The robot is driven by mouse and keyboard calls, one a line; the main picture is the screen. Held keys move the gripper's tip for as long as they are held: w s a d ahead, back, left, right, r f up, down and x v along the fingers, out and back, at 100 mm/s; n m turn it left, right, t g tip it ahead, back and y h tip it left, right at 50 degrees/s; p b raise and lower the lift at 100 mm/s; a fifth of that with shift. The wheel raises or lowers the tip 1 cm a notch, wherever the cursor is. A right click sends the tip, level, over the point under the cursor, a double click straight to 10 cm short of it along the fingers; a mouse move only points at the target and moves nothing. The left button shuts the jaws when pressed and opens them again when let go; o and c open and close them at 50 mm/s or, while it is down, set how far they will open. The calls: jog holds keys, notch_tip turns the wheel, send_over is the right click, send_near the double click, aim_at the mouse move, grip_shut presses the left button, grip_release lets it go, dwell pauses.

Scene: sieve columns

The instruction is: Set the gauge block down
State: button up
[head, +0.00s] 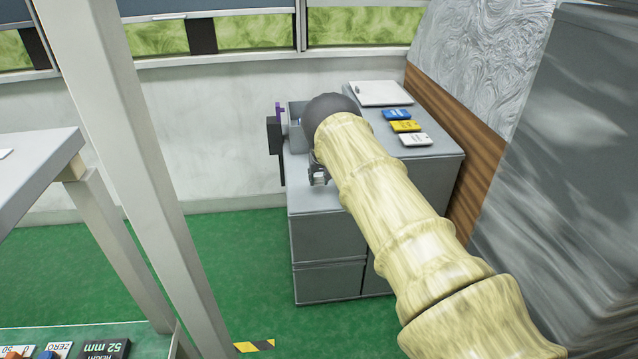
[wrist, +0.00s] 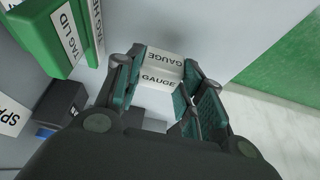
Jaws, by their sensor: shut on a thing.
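The gauge block (wrist: 162,78) is a white block with black GAUGE labels on two faces. In the wrist view it sits between the fingers of my gripper (wrist: 160,88), which is shut on it. The grey surface of the cabinet (wrist: 215,35) lies beyond the block; I cannot tell whether the block touches it. In the head view my gripper (head: 318,176) shows only in part, near the left edge of the grey cabinet (head: 327,235). My arm covers much of the cabinet top there, and I cannot make out the block.
A green box labelled TAG LID (wrist: 52,35) and a dark box (wrist: 62,103) stand left in the wrist view. On the cabinet's back lie a white tray (head: 380,93) and blue (head: 397,114), yellow (head: 405,126) and white (head: 415,139) pieces. Green floor (head: 235,260) lies left.

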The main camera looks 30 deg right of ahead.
aim_at(319, 180)
jog(key=shift+f+p, duration=0.35)
jog(key=shift+f, duration=1.05)
jog(key=shift+f, duration=0.15)
jog(key=o, duration=1)
